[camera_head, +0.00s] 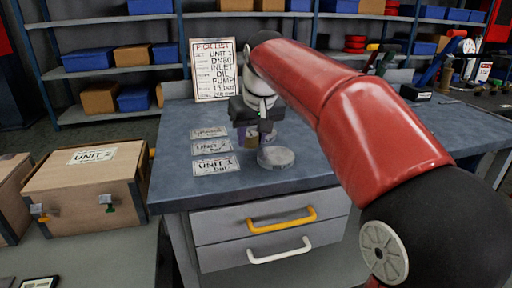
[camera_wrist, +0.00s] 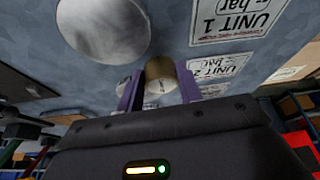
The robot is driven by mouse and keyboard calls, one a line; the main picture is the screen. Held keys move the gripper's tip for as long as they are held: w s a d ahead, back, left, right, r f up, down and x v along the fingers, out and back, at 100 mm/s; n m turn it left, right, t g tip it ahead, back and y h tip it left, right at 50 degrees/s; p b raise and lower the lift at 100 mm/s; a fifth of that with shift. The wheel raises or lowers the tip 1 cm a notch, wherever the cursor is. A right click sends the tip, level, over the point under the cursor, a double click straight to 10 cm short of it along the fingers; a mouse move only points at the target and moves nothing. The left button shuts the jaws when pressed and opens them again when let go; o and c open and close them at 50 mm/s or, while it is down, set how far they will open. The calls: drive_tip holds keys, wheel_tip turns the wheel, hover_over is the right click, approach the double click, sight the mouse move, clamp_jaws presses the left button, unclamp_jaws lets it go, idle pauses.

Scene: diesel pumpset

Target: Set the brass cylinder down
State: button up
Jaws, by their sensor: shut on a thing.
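The brass cylinder (camera_wrist: 160,68) is between the two purple fingers of my gripper (camera_wrist: 159,88) in the wrist view. My gripper is shut on it. In the head view my gripper (camera_head: 255,137) is low over the blue-grey bench, and the cylinder (camera_head: 251,141) shows only partly below the dark gripper body. I cannot tell whether the cylinder touches the bench top. A round grey metal disc (camera_head: 277,157) lies on the bench just right of and nearer than the gripper; it also shows in the wrist view (camera_wrist: 105,28).
Several white label cards, including the UNIT 1 card (camera_head: 215,166), lie left of my gripper. A pick list board (camera_head: 211,70) stands behind. A wooden box (camera_head: 88,187) is at left. Bare bench top (camera_head: 180,185) shows near the front left edge.

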drive_tip(key=shift+w+f, duration=0.1)
drive_tip(key=shift+f, duration=0.8)
drive_tip(key=shift+r, duration=0.15)
drive_tip(key=o, duration=1.1)
drive_tip(key=shift+o, duration=0.2)
drive_tip(key=p+v, duration=0.1)
drive_tip(key=v, duration=1.1)
drive_tip(key=shift+p, duration=0.4)
